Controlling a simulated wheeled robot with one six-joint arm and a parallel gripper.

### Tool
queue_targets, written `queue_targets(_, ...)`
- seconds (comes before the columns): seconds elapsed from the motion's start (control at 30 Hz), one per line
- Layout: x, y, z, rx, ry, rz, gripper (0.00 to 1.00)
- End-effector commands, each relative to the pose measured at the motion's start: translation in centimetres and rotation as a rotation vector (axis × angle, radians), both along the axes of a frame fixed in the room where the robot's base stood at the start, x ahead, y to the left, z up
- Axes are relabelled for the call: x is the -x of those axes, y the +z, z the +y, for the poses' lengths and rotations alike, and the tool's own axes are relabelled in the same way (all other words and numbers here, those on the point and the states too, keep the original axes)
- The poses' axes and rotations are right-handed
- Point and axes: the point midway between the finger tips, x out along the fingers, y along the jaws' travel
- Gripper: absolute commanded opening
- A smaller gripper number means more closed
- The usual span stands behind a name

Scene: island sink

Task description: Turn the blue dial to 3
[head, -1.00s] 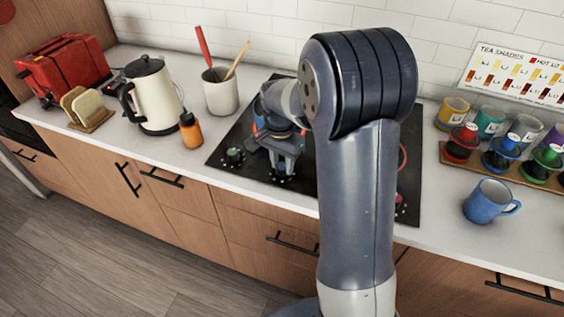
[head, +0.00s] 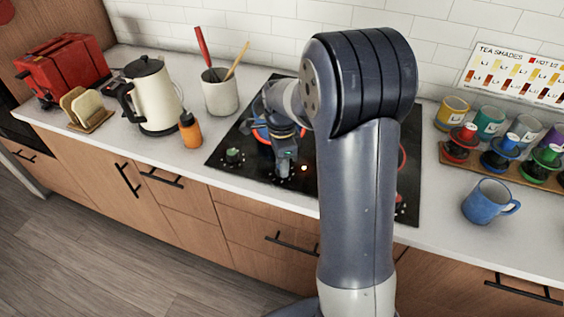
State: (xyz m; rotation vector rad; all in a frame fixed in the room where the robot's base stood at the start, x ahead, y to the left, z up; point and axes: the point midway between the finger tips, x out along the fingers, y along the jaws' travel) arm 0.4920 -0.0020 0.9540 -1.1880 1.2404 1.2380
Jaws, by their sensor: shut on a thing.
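My gripper (head: 284,172) points down at the front edge of the black cooktop (head: 240,135). It is shut on the dial there, which I take to be the blue dial. The fingers cover nearly all of this dial, so its colour, its pointer and its numbers cannot be read. Another dial with a green mark (head: 234,156) stands to the left, apart from the gripper.
An orange bottle (head: 190,131), a cream kettle (head: 152,96) and a utensil crock (head: 220,92) stand left of the cooktop. A blue mug (head: 489,201) and a wooden rack (head: 532,178) are on the right. My arm hides the cooktop's middle.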

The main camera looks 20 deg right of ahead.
Motion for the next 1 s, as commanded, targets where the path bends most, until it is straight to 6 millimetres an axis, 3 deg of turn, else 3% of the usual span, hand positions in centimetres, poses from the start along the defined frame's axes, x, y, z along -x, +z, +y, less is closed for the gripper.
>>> queue_targets(0.57,-0.07,0.1,-0.03,0.0,-0.029,-0.003,0.09)
queue_targets(0.6,-0.07,0.1,-0.03,0.0,-0.029,-0.003,0.35)
queue_targets(0.83,-0.03,0.05,-0.01,0.0,-0.029,-0.002,0.53)
queue_targets(1.0,-0.01,0.03,-0.01,0.0,-0.028,-0.001,0.53)
